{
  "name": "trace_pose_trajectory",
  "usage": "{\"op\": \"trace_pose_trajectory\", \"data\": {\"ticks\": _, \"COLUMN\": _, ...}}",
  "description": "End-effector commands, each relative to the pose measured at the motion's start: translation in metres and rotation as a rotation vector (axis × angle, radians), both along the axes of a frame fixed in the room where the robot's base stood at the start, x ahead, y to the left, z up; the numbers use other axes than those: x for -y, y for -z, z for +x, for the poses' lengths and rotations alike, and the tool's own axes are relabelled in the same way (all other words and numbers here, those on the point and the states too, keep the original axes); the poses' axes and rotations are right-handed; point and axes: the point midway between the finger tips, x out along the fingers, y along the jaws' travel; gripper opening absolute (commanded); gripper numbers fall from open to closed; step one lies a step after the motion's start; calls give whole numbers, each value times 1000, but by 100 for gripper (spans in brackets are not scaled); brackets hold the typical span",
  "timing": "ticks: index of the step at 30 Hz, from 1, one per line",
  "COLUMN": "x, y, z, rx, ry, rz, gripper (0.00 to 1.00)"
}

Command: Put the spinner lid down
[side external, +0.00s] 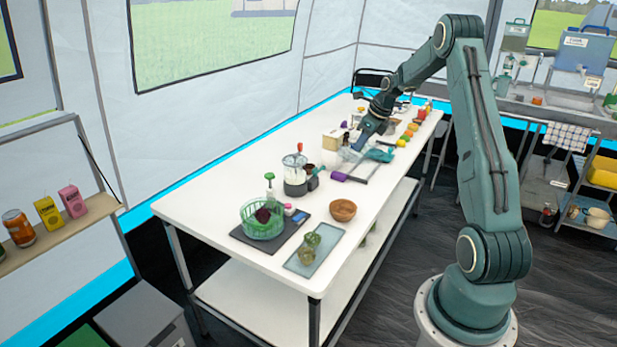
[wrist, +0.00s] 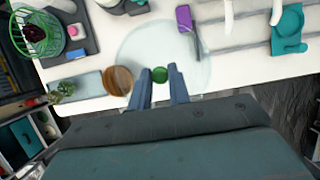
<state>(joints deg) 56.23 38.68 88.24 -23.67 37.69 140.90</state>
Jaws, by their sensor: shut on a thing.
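The spinner lid (wrist: 150,42) is a clear, see-through disc with a green knob (wrist: 160,75) in the wrist view. My gripper (wrist: 160,76) has its two blue-grey fingers on either side of the knob and is shut on it. In the side view my gripper (side external: 361,142) is over the middle of the white table, and the lid (side external: 349,154) shows faintly beneath it. I cannot tell how far the lid is above the tabletop. A green slotted basket (side external: 262,221) with a dark red thing inside stands on a dark board at the near end.
A purple-handled tool (side external: 340,177) and a teal item (wrist: 289,30) lie close by. Several small foods line the far end.

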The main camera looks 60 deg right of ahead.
Motion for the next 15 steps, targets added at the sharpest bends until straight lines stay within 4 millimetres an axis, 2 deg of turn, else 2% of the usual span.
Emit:
{"op": "trace_pose_trajectory", "data": {"ticks": 3, "x": -1, "y": 25, "z": 0, "rx": -2, "ry": 0, "rz": 3, "gripper": 0}}
{"op": "trace_pose_trajectory", "data": {"ticks": 15, "x": -1, "y": 96, "z": 0, "rx": -1, "ry": 0, "rz": 1, "gripper": 0}}
